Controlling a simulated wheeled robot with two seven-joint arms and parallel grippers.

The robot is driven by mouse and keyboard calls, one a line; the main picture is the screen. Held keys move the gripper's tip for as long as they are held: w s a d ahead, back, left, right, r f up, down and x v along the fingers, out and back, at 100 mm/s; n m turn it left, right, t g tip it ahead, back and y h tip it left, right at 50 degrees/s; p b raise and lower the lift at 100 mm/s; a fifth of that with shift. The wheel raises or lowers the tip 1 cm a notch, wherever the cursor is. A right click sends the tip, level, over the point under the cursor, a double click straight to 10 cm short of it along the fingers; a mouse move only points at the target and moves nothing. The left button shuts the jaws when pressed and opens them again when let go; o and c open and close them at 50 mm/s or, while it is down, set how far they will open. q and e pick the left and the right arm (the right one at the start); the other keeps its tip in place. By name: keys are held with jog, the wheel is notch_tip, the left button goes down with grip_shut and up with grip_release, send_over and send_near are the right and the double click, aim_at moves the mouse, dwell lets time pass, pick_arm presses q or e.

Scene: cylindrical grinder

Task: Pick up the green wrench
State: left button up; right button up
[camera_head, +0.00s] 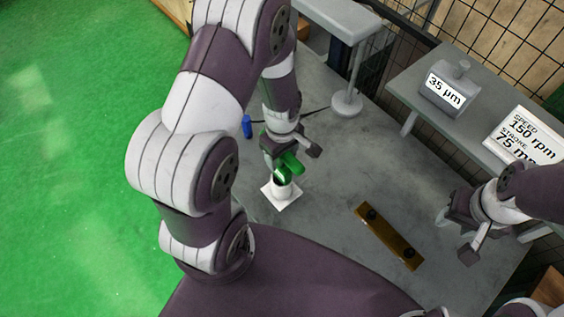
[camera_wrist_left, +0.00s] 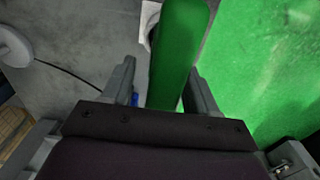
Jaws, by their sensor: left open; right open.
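The green wrench (camera_head: 291,163) stands in a white holder (camera_head: 282,194) on the grey table, in the middle of the head view. My left gripper (camera_head: 288,153) is open at the wrench's upper part. In the left wrist view the wrench (camera_wrist_left: 178,50) is a thick green bar running up between the two open fingers of the left gripper (camera_wrist_left: 160,68), nearer the right finger. Gaps seem to show on both sides, so I see no firm grip. The wrench's lower end is hidden in the holder. My right gripper (camera_head: 455,237) is open and empty at the right.
A brown bar with dark knobs (camera_head: 388,236) lies on the grey table (camera_head: 330,185). A small blue object (camera_head: 247,126) and a dark cable are behind the holder. A raised shelf at right carries a "35 µm" block (camera_head: 445,92) and a speed sign (camera_head: 524,138). A mesh fence stands behind.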

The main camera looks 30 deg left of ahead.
pick_arm(q)
jog(key=shift+s, duration=0.2)
jog(key=shift+w, duration=0.1)
grip_shut()
